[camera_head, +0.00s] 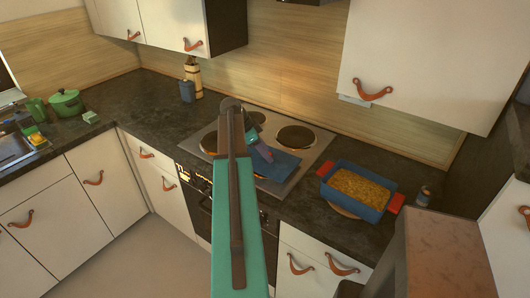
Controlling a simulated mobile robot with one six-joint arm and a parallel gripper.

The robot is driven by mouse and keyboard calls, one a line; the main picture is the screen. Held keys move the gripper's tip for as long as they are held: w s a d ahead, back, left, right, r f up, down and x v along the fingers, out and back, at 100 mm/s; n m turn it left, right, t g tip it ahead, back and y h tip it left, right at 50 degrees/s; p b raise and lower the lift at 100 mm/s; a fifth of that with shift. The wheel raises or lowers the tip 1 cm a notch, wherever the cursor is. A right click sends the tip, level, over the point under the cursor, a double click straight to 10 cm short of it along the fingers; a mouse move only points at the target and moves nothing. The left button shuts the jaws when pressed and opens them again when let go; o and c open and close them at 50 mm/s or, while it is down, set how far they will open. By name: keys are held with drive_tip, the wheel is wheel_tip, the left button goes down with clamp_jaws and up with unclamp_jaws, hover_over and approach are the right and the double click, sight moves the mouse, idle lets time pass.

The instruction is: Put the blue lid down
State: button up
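The blue lid (283,164) is a flat, dark blue panel over the front middle of the stove, at the end of my arm. My gripper (264,154) is at the lid's upper left part and appears shut on it; the fingertips are small and partly hidden. My teal arm hides part of the stove and what lies left of the lid. I cannot tell whether the lid touches the stove. A blue baking dish (349,204) with red handles stands uncovered to the right, full of yellow-brown food.
The stove (318,138) has dark round hotplates. A small jar (424,196) stands right of the dish. A blue cup (187,91), a wooden block (193,72) and a green pot (66,102) are at the left. The dark counter (147,98) has free room left of the stove.

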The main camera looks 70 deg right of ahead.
drive_tip(key=shift+r, duration=0.15)
drive_tip(key=b+v, duration=0.3)
drive_tip(key=v, duration=0.9)
idle(0.4)
idle(0.7)
